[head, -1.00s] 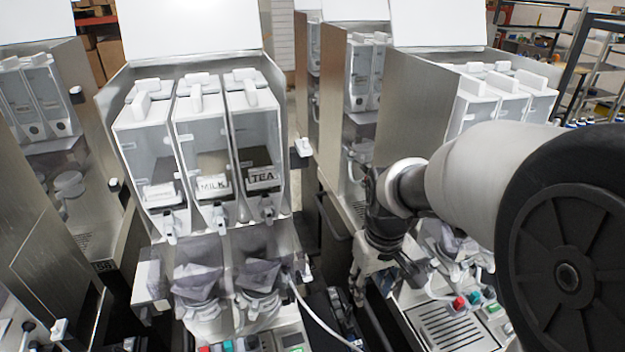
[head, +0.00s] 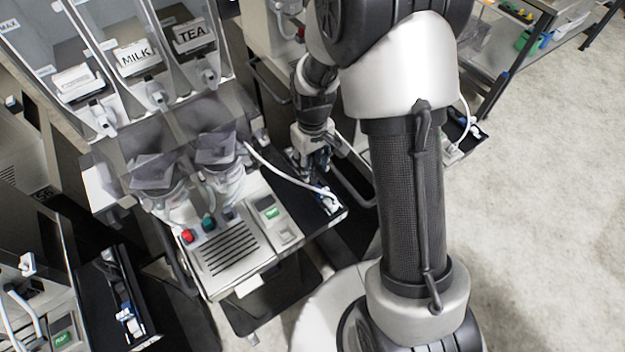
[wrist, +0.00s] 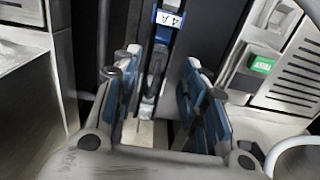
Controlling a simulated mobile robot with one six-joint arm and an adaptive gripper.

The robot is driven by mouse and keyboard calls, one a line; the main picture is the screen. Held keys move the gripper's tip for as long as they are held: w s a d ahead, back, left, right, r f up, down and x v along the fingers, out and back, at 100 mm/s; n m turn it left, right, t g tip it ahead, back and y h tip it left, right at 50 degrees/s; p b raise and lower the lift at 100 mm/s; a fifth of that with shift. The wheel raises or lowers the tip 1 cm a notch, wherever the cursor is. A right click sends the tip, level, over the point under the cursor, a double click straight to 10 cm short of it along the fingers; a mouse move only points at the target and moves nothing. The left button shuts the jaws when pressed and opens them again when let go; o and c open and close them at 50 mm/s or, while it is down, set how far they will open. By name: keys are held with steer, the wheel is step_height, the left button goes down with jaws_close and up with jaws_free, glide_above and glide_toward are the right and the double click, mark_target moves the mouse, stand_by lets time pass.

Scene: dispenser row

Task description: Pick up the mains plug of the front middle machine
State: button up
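The front middle machine (head: 235,245) has a white mains cable (head: 285,175) that curves right to a small white and blue piece, apparently its mains plug (head: 329,201), on the dark side shelf. My gripper (head: 319,168) is just above and behind this piece in the head view, pointing down. In the wrist view my gripper (wrist: 160,78) is open, its two blue-padded fingers apart. A narrow grey piece (wrist: 150,88) shows between the fingers, below a blue tag marked "4 A" (wrist: 168,18). I cannot tell whether the fingers touch it.
The MILK and TEA canisters (head: 190,38) stand at the upper left. The machine's panel with a green display (wrist: 262,64) is right of the fingers in the wrist view. Another machine's side shelf (head: 125,310) is at the lower left. Clear floor (head: 550,200) lies right.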

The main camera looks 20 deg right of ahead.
mark_target(313, 175)
step_height(313, 175, down, 6)
steer(key=shift+w+r+b, duration=0.1)
steer(key=shift+b, duration=0.6)
steer(key=shift+c, duration=0.6)
jaws_close()
